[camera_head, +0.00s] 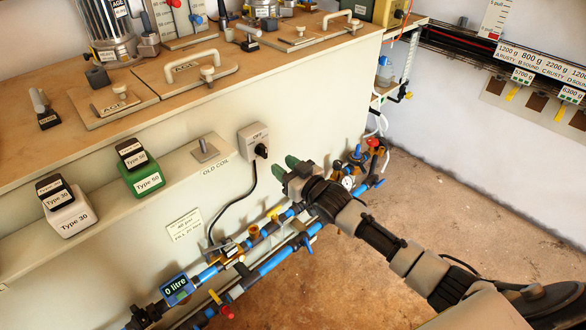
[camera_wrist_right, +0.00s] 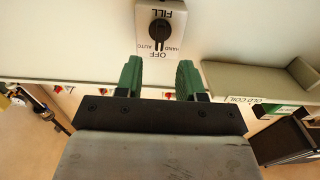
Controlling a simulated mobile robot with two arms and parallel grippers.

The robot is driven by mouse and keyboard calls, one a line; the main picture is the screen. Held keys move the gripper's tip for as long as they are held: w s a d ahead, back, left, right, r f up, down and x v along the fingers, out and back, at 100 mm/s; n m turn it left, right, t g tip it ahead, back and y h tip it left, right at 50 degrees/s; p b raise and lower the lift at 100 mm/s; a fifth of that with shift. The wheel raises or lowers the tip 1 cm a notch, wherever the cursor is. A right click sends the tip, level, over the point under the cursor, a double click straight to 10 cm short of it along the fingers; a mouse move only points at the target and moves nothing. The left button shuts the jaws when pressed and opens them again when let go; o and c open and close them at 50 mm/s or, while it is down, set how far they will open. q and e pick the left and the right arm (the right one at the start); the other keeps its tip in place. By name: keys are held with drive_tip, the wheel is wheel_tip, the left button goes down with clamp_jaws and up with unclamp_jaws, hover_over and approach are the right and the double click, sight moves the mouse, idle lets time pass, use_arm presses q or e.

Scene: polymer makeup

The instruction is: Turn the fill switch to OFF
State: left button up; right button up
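The fill switch is a light grey box (camera_head: 254,141) on the front wall of the bench, with a black rotary knob (camera_head: 261,150) and a black cable below. In the right wrist view the switch (camera_wrist_right: 176,12) appears upside down, with FILL, HAND, AUTO and OFF lettering around its knob (camera_wrist_right: 160,30). My right gripper (camera_head: 286,167) has green fingertips and is open and empty, just right of and below the switch. In the wrist view the knob lies beyond the gap between the fingers (camera_wrist_right: 160,76), apart from them. My left gripper is not in view.
Blue pipes with valves (camera_head: 273,262) run below. Open floor (camera_head: 450,215) lies to the right.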

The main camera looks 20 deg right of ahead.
drive_tip(key=shift+v, duration=1.65)
